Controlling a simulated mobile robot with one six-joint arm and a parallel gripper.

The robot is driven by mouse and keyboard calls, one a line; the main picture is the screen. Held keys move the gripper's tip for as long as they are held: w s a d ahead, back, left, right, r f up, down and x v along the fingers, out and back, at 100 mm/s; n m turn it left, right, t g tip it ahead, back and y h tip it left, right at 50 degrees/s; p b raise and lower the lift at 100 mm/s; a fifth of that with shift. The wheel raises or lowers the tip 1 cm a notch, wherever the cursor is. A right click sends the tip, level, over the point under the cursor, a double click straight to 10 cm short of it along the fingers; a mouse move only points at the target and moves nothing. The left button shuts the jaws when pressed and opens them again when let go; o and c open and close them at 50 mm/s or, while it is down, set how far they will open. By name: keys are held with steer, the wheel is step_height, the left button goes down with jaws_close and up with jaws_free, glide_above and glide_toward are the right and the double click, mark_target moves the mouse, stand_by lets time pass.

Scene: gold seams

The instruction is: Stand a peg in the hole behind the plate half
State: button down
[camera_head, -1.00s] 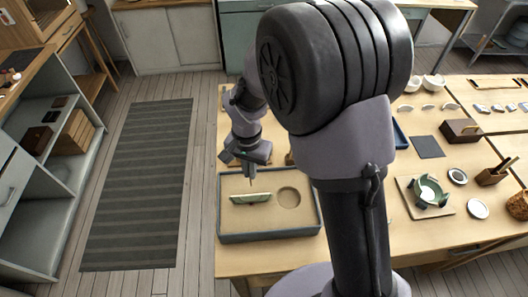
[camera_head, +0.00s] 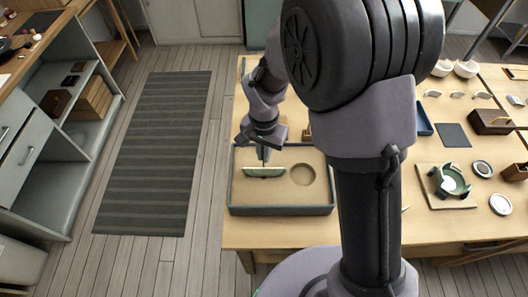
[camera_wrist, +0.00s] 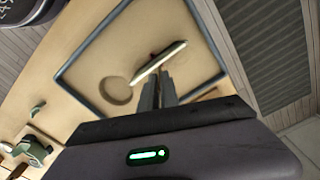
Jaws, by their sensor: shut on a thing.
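The plate half (camera_head: 265,172), pale green with a light upper edge, stands on edge in the sand-coloured bed of a blue-grey framed tray (camera_head: 280,211). It also shows in the wrist view (camera_wrist: 160,62). My gripper (camera_head: 264,157) is low, just behind the plate half. In the wrist view its fingers (camera_wrist: 158,84) are close together beside the plate half. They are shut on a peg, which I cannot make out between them. The hole behind the plate half is hidden. A small dark red bit (camera_wrist: 152,56) shows on the plate's other side; I cannot tell what it is.
A round hollow (camera_head: 302,174) lies in the tray bed, right of the plate half. A green ring-shaped piece on a board (camera_head: 462,201), discs and a brown box (camera_head: 490,121) stand farther right. My arm column hides part of the table.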

steer(key=shift+f+b, duration=1.5)
steer(key=shift+f, duration=0.05)
stand_by(1.9)
stand_by(0.5)
steer(key=shift+r+p, duration=2.05)
steer(key=shift+r, duration=0.65)
steer(key=shift+f, duration=0.15)
steer(key=shift+f+b, duration=1)
steer(key=shift+b, duration=0.05)
steer(key=shift+f+b, duration=0.6)
steer(key=shift+b, duration=0.05)
